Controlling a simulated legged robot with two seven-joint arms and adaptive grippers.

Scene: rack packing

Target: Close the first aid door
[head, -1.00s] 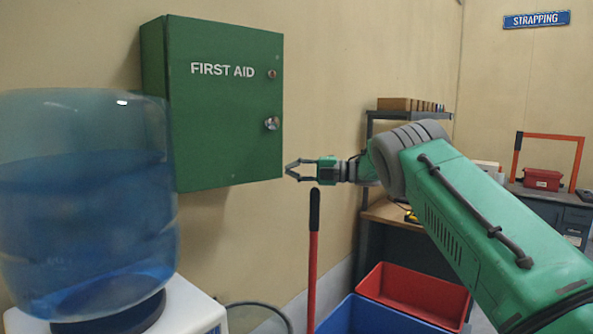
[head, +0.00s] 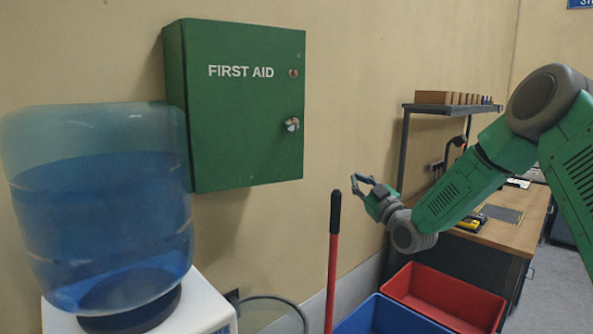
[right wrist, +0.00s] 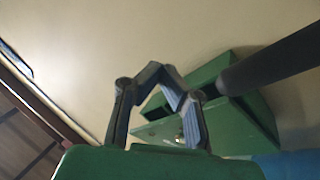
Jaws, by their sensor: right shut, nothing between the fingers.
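The green first aid cabinet (head: 245,110) hangs on the wall in the head view. The cabinet also shows tilted behind the fingers in the right wrist view (right wrist: 245,122). My right gripper (head: 357,182) is shut and empty, to the right of the cabinet, near its lower edge level and apart from it. Its fingertips meet in the right wrist view (right wrist: 163,72). My left gripper is out of view.
A large blue water bottle (head: 100,215) on a white dispenser (head: 205,312) stands at left, below the cabinet. A red pole with a black grip (head: 334,235) rises beside my right gripper. Red (head: 445,297) and blue (head: 385,318) bins and a workbench (head: 515,225) are at right.

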